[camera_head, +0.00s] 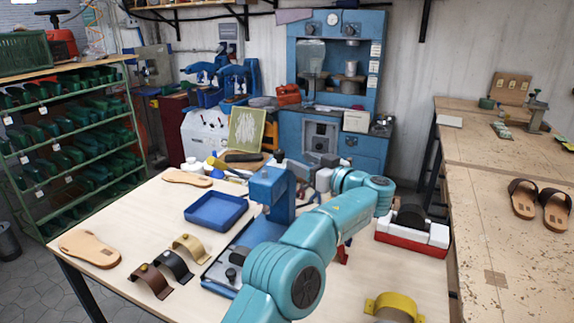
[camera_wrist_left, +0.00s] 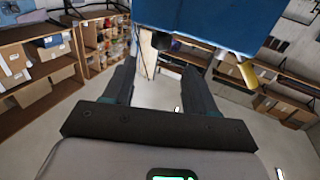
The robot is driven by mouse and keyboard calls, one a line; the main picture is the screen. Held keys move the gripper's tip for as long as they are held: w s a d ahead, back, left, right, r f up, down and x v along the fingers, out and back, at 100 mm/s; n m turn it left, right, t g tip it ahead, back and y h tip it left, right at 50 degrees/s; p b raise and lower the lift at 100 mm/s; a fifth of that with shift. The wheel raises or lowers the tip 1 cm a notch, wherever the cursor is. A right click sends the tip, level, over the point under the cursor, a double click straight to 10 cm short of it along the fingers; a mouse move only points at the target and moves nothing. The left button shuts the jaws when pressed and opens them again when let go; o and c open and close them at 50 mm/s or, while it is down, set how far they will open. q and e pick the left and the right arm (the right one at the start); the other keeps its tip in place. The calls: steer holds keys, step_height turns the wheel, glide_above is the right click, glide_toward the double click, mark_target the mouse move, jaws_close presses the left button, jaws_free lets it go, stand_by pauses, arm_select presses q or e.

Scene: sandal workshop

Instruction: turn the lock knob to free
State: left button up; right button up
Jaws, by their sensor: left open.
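A blue press (camera_head: 270,187) stands on the work table, and its blue body fills the top of the left wrist view (camera_wrist_left: 195,20). A small dark piece (camera_wrist_left: 160,41) and a yellow piece (camera_wrist_left: 247,73) show at its lower edge there. I cannot tell which part is the lock knob. My left gripper (camera_head: 300,170) is beside the press head, partly hidden among the things behind it. In the left wrist view its two dark fingers (camera_wrist_left: 160,75) stand apart, with nothing held between them; the dark piece lies just beyond the tips. My right gripper is not in view.
Sandal straps (camera_head: 174,264), a blue tray (camera_head: 216,209) and a tan sole (camera_head: 90,248) lie left of the press. A red and white block with a dark wheel (camera_head: 412,240) stands right of my arm.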

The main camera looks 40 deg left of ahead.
arm_select(q)
steer(key=d+b, duration=0.1)
steer(key=d, duration=0.5)
steer(key=shift+s+d, duration=0.3)
steer(key=shift+d, duration=0.1)
